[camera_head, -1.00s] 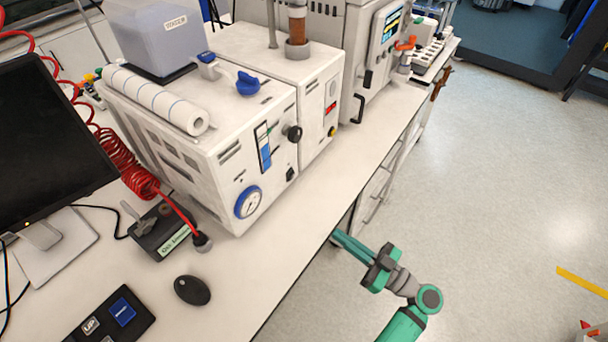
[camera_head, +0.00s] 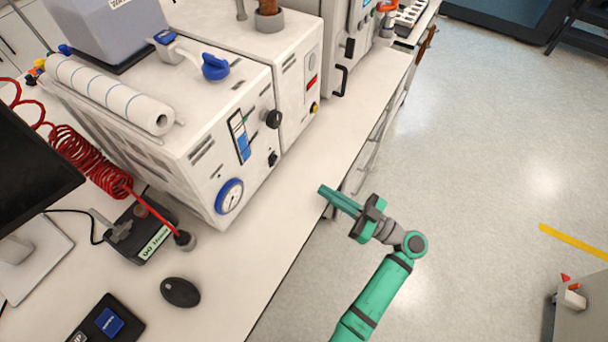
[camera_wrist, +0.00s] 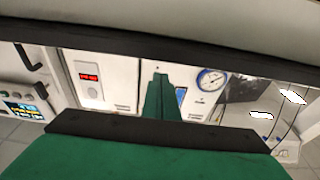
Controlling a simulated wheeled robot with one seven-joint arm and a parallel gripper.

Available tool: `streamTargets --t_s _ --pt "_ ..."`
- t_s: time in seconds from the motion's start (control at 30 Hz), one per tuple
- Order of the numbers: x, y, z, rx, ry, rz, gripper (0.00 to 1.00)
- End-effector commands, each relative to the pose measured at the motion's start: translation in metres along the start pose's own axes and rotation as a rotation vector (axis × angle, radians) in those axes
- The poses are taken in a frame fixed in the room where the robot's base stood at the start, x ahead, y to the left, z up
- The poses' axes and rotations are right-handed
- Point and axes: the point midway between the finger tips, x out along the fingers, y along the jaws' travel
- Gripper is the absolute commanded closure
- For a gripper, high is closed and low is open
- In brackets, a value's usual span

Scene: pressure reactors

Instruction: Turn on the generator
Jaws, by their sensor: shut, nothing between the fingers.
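The generator is not labelled in these views, so I cannot tell for certain which machine it is. A white boxy machine (camera_head: 205,150) on the bench has a round blue-rimmed gauge (camera_head: 229,196), a blue-and-white indicator, a black knob (camera_head: 272,119) and a small black switch (camera_head: 272,159). My gripper (camera_head: 322,190) is shut and empty, to the right of the gauge by the bench edge.
A paper roll (camera_head: 110,95) and a bluish container lie on top of the machine. A red coiled hose (camera_head: 90,160), a small black device (camera_head: 140,235), a mouse (camera_head: 180,292) and a monitor occupy the left bench.

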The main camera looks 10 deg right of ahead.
Motion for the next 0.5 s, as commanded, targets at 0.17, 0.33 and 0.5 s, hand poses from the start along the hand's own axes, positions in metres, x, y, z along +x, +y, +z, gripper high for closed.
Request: streamTargets --t_s 0.17,0.33,0.5 --pt "0.026 -0.002 0.000 0.001 0.000 -0.009 1.00" --pt "0.059 -0.003 0.001 0.001 0.000 -0.010 1.00" --pt "0.090 -0.003 0.001 0.001 0.000 -0.010 1.00"
